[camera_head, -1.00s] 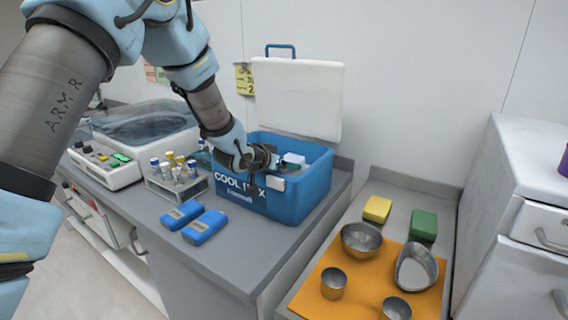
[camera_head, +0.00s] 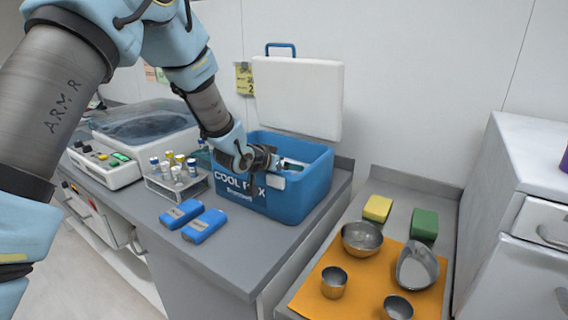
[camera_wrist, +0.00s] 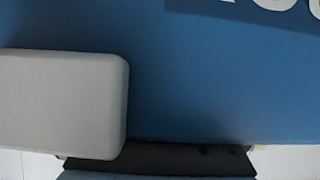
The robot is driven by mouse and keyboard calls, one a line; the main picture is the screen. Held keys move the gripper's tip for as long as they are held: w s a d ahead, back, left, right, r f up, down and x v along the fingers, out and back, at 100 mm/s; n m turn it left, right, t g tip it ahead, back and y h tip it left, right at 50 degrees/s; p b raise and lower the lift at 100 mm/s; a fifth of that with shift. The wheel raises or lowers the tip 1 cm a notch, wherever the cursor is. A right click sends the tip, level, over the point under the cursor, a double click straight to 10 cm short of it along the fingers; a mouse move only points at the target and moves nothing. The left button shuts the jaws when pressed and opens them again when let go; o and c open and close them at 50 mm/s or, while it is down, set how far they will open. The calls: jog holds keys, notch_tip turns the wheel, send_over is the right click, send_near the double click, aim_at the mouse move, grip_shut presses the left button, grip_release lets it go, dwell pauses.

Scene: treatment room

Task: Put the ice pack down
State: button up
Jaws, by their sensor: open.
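Two blue ice packs with pale labels, a left one (camera_head: 181,214) and a right one (camera_head: 204,226), lie flat side by side on the grey counter. The blue cool box (camera_head: 308,196) stands open behind them. My gripper (camera_head: 274,164) is at the box's front rim, and its jaws are open. A pale and dark item (camera_head: 294,164) shows inside the box beyond the gripper; I cannot tell what it is. The box's floor is hidden. The wrist view shows the box's blue front wall (camera_wrist: 220,80) and its pale latch (camera_wrist: 60,100) close up, with no ice pack visible.
The white lid (camera_head: 298,98) stands raised behind the box. A rack of capped tubes (camera_head: 178,182) and a lidded machine (camera_head: 145,125) are to the left. Metal bowls (camera_head: 362,238) sit on an orange mat (camera_head: 330,312) at right. The counter's front strip is clear.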

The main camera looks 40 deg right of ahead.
jog(key=shift+a+r+p, duration=0.1)
jog(key=shift+p, duration=0.35)
jog(key=b+v, duration=0.3)
jog(key=v, duration=0.9)
jog(key=shift+r, duration=0.3)
jog(key=shift+w, duration=0.1)
jog(key=w+a+f+n+t+y, duration=0.15)
jog(key=w+a+n+y, duration=0.3)
jog(key=a, duration=0.85)
jog(key=w+a+f+n+t+y, duration=0.1)
jog(key=w+a+f+n+y, duration=0.15)
jog(key=w+a, duration=0.7)
jog(key=s+a+n+g+y, duration=0.1)
jog(key=s+a, duration=0.3)
jog(key=a, duration=0.4)
jog(key=s+a+f+n+g+y, duration=0.1)
jog(key=s+a+n+y, duration=0.1)
jog(key=s+a, duration=0.3)
jog(key=s+a+n+g+y, duration=0.1)
jog(key=s+a, duration=0.4)
jog(key=a, duration=0.7)
jog(key=n+g, duration=0.1)
jog(key=n, duration=0.1)
jog(key=shift+f+n+y, duration=0.4)
